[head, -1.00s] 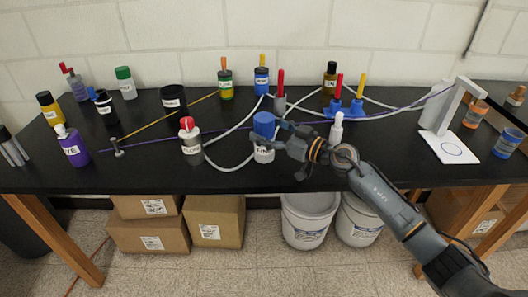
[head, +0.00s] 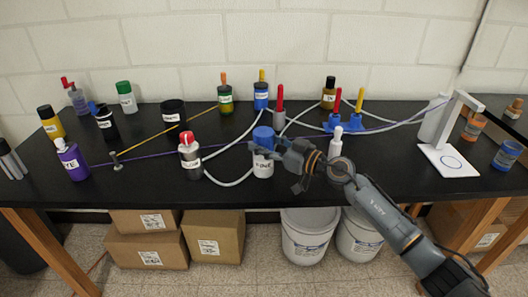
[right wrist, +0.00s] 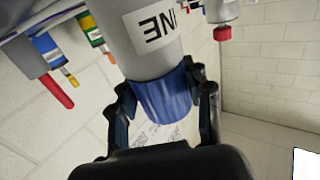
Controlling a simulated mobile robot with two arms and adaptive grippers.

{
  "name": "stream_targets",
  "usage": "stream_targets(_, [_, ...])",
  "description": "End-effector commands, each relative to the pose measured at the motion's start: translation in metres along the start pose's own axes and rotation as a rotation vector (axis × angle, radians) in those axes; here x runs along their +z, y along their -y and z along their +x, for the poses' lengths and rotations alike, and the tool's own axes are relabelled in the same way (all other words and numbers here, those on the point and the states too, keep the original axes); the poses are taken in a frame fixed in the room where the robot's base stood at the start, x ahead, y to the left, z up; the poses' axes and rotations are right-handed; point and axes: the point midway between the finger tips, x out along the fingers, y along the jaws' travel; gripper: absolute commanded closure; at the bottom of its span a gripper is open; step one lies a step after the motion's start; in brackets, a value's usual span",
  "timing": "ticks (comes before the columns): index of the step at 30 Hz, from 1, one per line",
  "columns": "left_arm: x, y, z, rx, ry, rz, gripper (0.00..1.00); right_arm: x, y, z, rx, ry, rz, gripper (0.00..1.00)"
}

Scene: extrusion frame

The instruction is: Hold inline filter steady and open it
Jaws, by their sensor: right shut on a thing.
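My left gripper is out of view.
The black table (head: 215,190) is bare in front left of the filter. A red-capped bottle (head: 190,160) stands left, a white pointed bottle (head: 335,145) right. White tubing (head: 228,182) curves around the filter. A purple line (head: 200,150) crosses the table. A white stand (head: 450,158) is right.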

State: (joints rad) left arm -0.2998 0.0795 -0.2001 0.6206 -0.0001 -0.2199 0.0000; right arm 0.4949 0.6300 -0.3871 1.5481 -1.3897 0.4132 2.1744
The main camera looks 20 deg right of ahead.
Motion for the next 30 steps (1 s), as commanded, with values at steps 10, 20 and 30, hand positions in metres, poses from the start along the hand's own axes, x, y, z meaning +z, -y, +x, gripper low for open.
stream_targets(10, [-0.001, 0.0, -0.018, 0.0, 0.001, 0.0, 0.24, -0.03, 0.0, 0.0, 0.0, -0.001, -0.004, 1.0])
stream_targets(20, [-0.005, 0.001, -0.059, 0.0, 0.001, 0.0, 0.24, -0.079, 0.019, -0.028, -0.001, 0.002, -0.005, 1.0])
stream_targets(30, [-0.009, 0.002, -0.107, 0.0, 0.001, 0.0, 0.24, -0.118, 0.061, -0.085, -0.003, 0.005, 0.0, 1.0])
